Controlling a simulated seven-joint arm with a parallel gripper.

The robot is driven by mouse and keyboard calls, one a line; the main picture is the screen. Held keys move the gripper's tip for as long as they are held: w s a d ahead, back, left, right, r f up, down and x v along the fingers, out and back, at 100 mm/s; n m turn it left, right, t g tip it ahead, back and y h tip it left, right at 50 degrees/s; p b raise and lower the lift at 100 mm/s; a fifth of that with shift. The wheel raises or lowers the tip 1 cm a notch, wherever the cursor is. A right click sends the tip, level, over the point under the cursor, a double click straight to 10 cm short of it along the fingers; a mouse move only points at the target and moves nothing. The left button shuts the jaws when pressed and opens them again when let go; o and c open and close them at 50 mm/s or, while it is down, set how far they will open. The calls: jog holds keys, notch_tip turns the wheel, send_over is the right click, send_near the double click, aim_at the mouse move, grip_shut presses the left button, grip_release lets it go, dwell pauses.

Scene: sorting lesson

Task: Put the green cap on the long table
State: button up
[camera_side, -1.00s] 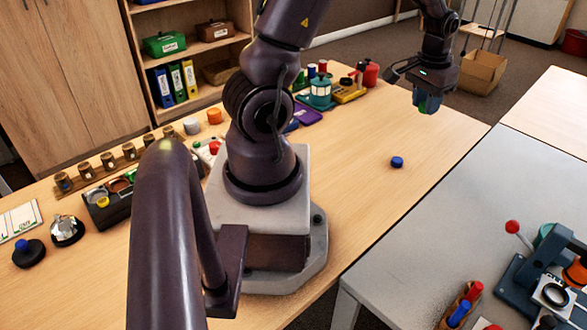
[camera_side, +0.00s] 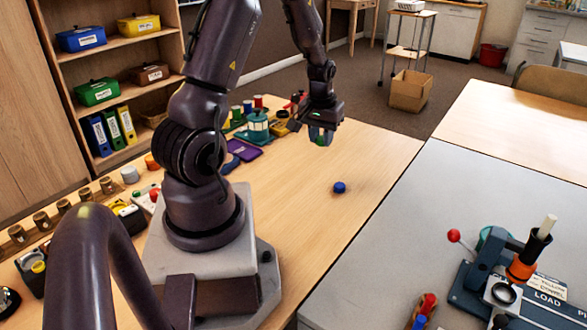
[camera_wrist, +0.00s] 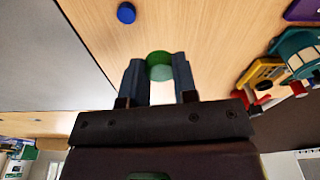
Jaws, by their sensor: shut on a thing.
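The green cap (camera_wrist: 158,59) is between the two fingers of my gripper (camera_wrist: 160,75) in the wrist view. My gripper is shut on it. In the side view my gripper (camera_side: 321,136) is above the far part of the wooden table (camera_side: 362,162), and a bit of the green cap (camera_side: 320,141) shows between the fingers. I cannot tell exactly how high the cap is above the table.
A blue cap (camera_side: 339,187) lies alone on the wooden table; it also shows in the wrist view (camera_wrist: 126,13). A teal lantern-like thing (camera_side: 257,126) and a purple item (camera_side: 243,150) stand left of my gripper. A grey table (camera_side: 440,215) with a lever press (camera_side: 510,275) adjoins at right.

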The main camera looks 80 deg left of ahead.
jog(key=w+a+f, duration=0.4)
jog(key=w+a, duration=0.2)
jog(key=a, duration=0.1)
send_over(342, 162)
jog(key=d, duration=0.1)
jog(key=f, duration=0.5)
jog(key=shift+s, duration=0.35)
jog(key=shift+a+f, duration=0.1)
jog(key=shift+f, duration=0.05)
jog(key=shift+w+a+f, duration=0.1)
jog(key=shift+w+f, duration=0.05)
jog(key=shift+f, duration=0.75)
jog(key=shift+w+a+f, duration=0.1)
jog(key=shift+f, duration=0.8)
jog(key=shift+f, duration=0.1)
jog(key=o, duration=0.9)
